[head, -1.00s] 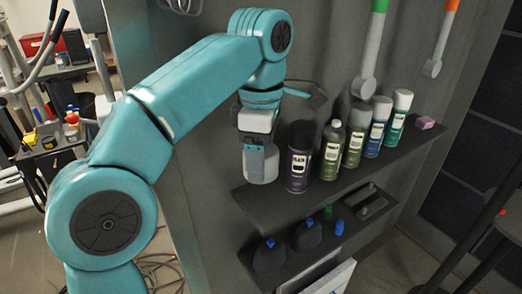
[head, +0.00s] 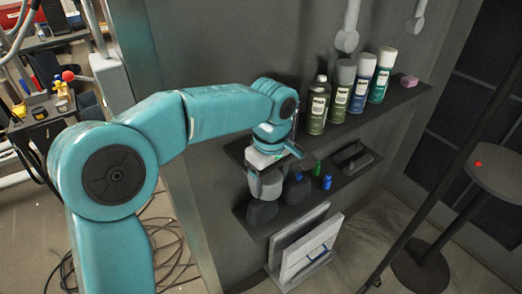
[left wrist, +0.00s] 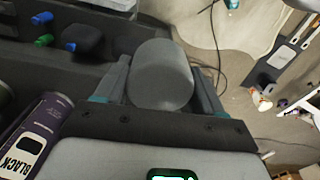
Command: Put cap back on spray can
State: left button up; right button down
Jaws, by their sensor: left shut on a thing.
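My left gripper (head: 268,188) is shut on a grey cylindrical cap (head: 270,181), pointing down in front of the shelves. In the left wrist view, the grey cap (left wrist: 162,76) sits between the two fingers. A spray can with a purple label reading "BLACK" (left wrist: 38,135) shows at the lower left there; in the head view my arm mostly hides it. On the upper shelf (head: 330,134) stands a green can without a large cap (head: 317,107). Beside it are capped cans: olive (head: 341,92), blue (head: 361,84) and green (head: 382,77). My right gripper is not in view.
The lower shelf (head: 335,183) holds dark bottles (head: 297,190) with blue and green tops, partly behind my gripper. A pink block (head: 409,81) lies at the upper shelf's right end. White panels (head: 310,250) lean below. A round stool (head: 495,175) stands at right.

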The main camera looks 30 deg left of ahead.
pick_arm(q)
jog(key=d+f+m, duration=0.4)
jog(key=f+m, duration=0.8)
jog(key=m, duration=0.2)
jog(key=shift+w+d, duration=0.2)
jog(key=shift+d, duration=0.2)
jog(key=shift+f, duration=0.1)
